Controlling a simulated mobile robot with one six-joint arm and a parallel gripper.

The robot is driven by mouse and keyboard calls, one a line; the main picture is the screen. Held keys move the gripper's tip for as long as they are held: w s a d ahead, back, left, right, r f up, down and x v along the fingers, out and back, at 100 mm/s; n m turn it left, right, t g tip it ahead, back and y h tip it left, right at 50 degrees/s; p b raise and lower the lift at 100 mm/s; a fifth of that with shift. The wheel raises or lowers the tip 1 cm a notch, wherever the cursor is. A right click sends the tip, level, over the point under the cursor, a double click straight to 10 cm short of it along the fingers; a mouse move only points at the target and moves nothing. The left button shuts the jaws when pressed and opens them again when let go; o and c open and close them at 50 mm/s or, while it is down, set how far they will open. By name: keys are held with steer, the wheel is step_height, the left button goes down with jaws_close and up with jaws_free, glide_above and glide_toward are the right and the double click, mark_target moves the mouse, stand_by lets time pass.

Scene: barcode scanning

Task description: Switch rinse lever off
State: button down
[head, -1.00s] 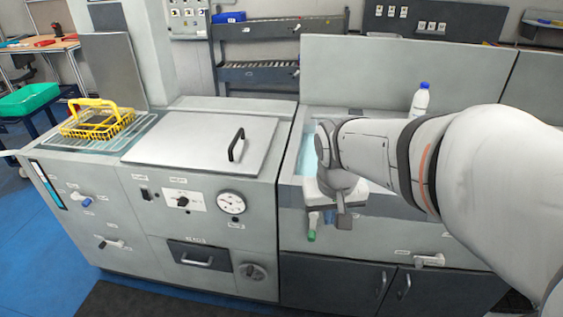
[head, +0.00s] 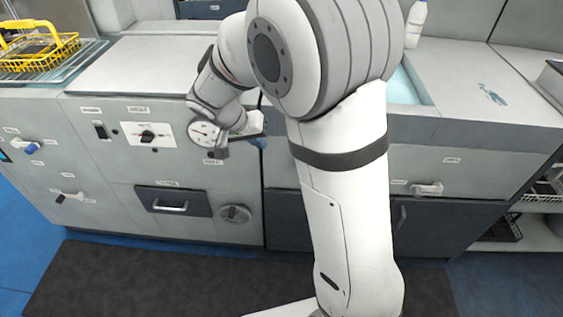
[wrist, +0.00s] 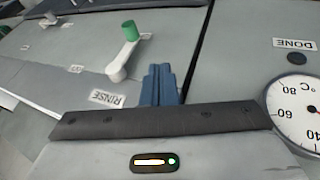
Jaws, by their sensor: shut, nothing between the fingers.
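The rinse lever (wrist: 119,68) shows in the wrist view, upper left of centre. It has a white arm and a green end knob (wrist: 130,30), and sits by the upside-down RINSE label (wrist: 107,98). In the head view my arm hides it. My gripper (wrist: 158,70) has its blue fingers shut and empty. In the wrist view they lie just right of the lever's white base; I cannot tell whether they touch. In the head view the gripper (head: 258,142) is at the machine front, just right of the dial gauge.
The dial gauge (head: 204,134) also shows in the wrist view (wrist: 300,108), near the DONE label. A white lever (head: 428,188) is on the right panel. A blue-tipped lever (head: 30,147) and a yellow basket (head: 40,50) are at left. A dark mat (head: 150,285) lies on the floor.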

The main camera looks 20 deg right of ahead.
steer(key=d+f+b, duration=0.2)
steer(key=d+f, duration=0.7)
steer(key=shift+f, duration=0.15)
steer(key=shift+w, duration=0.1)
